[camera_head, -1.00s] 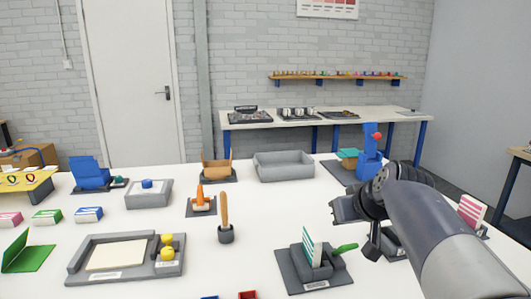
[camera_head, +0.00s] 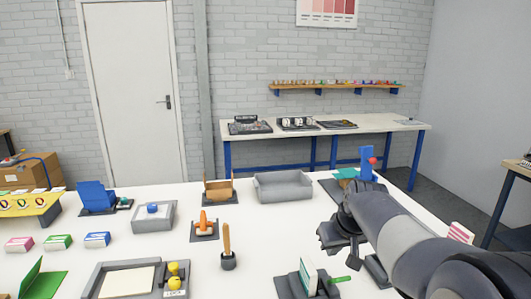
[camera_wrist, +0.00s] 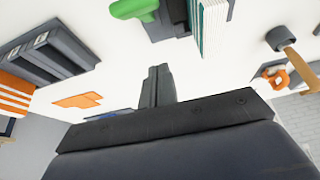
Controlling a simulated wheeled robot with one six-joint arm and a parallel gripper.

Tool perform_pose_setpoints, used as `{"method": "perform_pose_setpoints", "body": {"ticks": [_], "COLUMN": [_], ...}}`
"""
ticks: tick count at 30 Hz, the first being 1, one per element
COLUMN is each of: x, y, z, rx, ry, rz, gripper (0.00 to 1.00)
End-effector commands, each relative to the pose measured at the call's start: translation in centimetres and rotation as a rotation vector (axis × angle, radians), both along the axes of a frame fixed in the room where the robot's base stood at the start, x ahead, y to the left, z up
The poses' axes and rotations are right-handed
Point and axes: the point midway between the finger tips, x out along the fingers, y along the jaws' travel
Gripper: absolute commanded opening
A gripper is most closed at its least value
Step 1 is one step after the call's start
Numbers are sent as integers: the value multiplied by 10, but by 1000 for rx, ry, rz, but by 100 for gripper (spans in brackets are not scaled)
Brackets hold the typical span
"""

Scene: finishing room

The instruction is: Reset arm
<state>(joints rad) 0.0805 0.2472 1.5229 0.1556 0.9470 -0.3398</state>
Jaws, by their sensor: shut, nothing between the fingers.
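My arm reaches in from the lower right in the head view. My gripper (camera_head: 328,238) is over the right part of the white table (camera_head: 275,225), clear of the things around it. In the wrist view my gripper's fingers (camera_wrist: 157,78) are together with nothing between them. Below and left of the gripper in the head view stands a grey holder (camera_head: 290,287) with a green-striped card (camera_head: 308,275) and a green-handled tool (camera_head: 340,279). The holder's lower part is cut off by the frame edge. The green handle also shows in the wrist view (camera_wrist: 133,8).
A grey tray (camera_head: 283,187), an orange cone-like piece (camera_head: 203,222) and a wooden-handled tool (camera_head: 227,240) stand left of my gripper. A blue piece with a red knob (camera_head: 367,163) stands close behind my arm. A red-striped card (camera_head: 461,232) is to the right.

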Motion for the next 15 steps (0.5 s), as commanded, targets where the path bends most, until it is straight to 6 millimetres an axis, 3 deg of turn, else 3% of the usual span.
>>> {"method": "perform_pose_setpoints", "body": {"ticks": [15], "x": [13], "y": [3], "z": [1], "rx": [-48], "ry": [200], "rz": [1], "gripper": [0]}}
